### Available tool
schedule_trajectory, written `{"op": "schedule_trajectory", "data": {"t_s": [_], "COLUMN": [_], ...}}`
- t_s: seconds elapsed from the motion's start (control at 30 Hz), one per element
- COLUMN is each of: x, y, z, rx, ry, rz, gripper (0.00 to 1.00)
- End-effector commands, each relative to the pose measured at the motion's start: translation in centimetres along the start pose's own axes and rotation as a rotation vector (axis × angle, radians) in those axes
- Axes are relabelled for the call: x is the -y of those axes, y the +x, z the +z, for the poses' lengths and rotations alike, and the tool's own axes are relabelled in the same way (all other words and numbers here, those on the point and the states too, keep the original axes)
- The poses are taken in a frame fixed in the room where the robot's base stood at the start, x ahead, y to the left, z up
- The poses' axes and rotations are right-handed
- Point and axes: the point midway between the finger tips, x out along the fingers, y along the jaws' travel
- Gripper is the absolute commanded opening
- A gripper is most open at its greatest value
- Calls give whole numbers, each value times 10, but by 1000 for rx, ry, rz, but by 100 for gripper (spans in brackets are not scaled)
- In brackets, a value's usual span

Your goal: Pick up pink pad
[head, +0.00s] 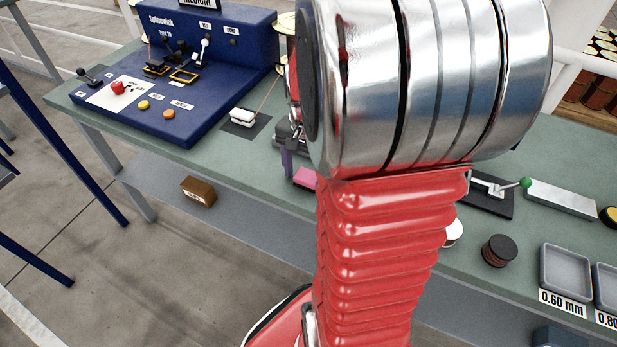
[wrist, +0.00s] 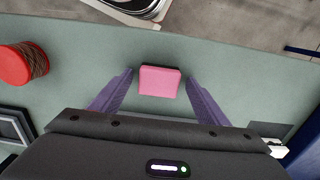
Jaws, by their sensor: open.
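The pink pad (wrist: 160,81) lies on the green bench top, between and just beyond the tips of my gripper's purple fingers in the wrist view. My gripper (wrist: 158,84) is open, with a gap between each finger and the pad. In the head view a part of the pink pad (head: 305,178) shows at the bench's front edge, the rest hidden behind my red arm. One purple finger of my gripper (head: 287,160) shows beside it there; the other finger is hidden.
A blue splicing machine (head: 215,75) stands at the left of the bench. A white block (head: 243,116) sits on a dark mat. A red spool (wrist: 22,64) is left of my gripper. Grey trays (head: 565,270) and a dark spool (head: 499,250) are at the right.

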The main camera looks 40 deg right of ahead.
Motion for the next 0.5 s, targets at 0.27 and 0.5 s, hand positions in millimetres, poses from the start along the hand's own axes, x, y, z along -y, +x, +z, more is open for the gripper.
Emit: {"op": "schedule_trajectory", "data": {"t_s": [0.27, 0.5], "x": [0, 0], "y": [0, 0], "z": [0, 0], "rx": [0, 0], "ry": [1, 1], "rz": [0, 0], "gripper": [69, 60]}}
